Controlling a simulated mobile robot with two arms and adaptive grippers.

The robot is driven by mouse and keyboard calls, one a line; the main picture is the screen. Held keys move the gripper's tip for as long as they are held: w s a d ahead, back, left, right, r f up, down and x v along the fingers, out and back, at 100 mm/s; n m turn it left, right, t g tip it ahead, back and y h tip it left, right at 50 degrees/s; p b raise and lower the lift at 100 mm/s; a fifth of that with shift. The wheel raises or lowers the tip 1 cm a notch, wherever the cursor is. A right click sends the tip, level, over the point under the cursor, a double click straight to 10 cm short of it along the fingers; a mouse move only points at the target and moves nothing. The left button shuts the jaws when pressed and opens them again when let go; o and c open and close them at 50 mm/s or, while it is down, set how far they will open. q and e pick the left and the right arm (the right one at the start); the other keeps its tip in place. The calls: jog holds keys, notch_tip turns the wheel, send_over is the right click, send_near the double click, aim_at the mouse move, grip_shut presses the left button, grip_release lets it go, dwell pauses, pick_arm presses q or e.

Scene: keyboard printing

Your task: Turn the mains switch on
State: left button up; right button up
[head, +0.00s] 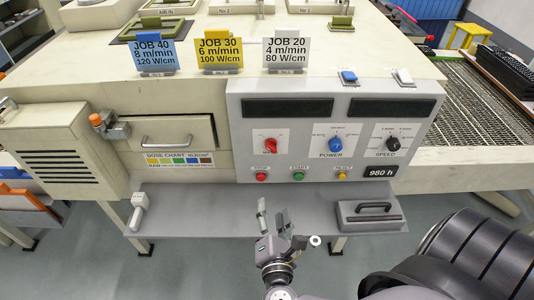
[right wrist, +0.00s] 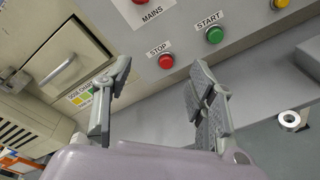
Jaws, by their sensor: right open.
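The mains switch (head: 270,146) is a red rotary knob on a white plate at the left of the grey control panel (head: 235,120). In the right wrist view only the lower part of its red knob (right wrist: 139,2) shows at the top edge, above the MAINS label (right wrist: 152,13). My right gripper (head: 272,212) is open and empty, in front of the panel and below the switch, apart from it. In the right wrist view its fingers (right wrist: 162,72) point up toward the panel near the red STOP button (right wrist: 166,61). My left gripper is not in view.
A green START button (head: 298,176) and a yellow RESET button (head: 341,175) sit right of STOP (head: 261,176). Blue POWER (head: 335,145) and black SPEED (head: 392,145) knobs are farther right. A grey shelf (head: 205,215) juts out below, holding a handled box (head: 370,215).

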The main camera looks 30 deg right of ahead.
notch_tip(320, 180, up, 6)
jog(key=s+f+t+h, duration=0.1)
jog(key=p, duration=0.4)
send_near(273, 150)
jog(key=x, duration=0.8)
jog(key=shift+r, duration=0.1)
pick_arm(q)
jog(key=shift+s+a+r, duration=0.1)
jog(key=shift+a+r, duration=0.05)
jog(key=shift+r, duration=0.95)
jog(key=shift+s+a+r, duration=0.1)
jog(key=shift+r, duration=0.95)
pick_arm(e)
jog(key=shift+x, duration=0.8)
jog(key=c, duration=1.1)
jog(key=shift+c, duration=0.2)
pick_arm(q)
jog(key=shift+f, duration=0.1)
